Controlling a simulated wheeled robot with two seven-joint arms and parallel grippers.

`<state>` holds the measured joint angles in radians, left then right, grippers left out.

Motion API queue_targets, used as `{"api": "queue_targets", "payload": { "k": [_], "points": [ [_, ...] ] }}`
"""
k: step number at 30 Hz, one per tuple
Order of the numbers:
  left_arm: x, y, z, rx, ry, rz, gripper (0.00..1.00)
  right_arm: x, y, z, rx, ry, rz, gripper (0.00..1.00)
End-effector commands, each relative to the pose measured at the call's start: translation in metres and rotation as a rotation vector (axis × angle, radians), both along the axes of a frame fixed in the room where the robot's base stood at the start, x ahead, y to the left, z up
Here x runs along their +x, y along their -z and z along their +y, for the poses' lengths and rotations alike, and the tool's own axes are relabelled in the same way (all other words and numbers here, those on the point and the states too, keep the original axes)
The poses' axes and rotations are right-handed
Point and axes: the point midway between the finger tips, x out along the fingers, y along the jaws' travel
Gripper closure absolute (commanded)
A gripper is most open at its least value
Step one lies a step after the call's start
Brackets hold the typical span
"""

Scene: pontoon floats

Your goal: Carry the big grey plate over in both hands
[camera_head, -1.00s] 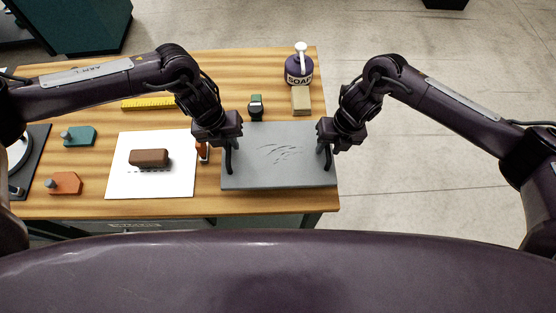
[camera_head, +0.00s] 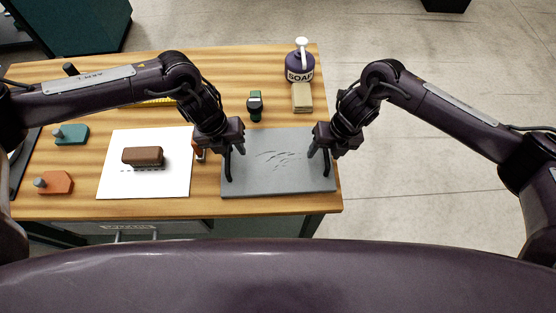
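The big grey plate (camera_head: 275,178) lies flat at the right front of the wooden table, with faint curved marks on its top. My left gripper (camera_head: 234,166) is at its left end and my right gripper (camera_head: 320,163) is at its right end, fingers pointing down. The plate keeps its place between both grippers while the table shifts, so both seem shut on it. The exact contact at the fingertips is too small to make out. I cannot tell whether the plate's underside touches the table.
A soap bottle (camera_head: 300,68) and a tan block (camera_head: 302,98) stand behind the plate. A green-and-black item (camera_head: 255,104) is behind it too. White paper with a brown block (camera_head: 143,156) lies left. Open floor (camera_head: 430,200) is to the right.

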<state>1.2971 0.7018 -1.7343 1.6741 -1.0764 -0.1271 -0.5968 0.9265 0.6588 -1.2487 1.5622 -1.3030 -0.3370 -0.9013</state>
Motion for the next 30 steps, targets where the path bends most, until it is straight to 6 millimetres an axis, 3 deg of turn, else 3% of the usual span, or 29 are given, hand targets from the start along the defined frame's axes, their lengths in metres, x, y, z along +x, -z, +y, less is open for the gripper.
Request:
{"api": "queue_targets", "payload": {
  "k": [11,24,30],
  "points": [
    [0.001,-0.008,0.005,0.006,-0.005,-0.002,0.66,-0.001,0.002,-0.005,-0.011,0.003,0.005,0.43],
    [0.000,-0.092,0.022,0.004,-0.004,-0.003,0.66,-0.002,0.003,-0.006,-0.014,0.004,0.006,0.43],
    [0.000,-0.114,0.025,0.003,-0.001,-0.002,0.66,-0.002,0.003,-0.006,-0.014,0.004,0.006,0.43]
  ]
}}
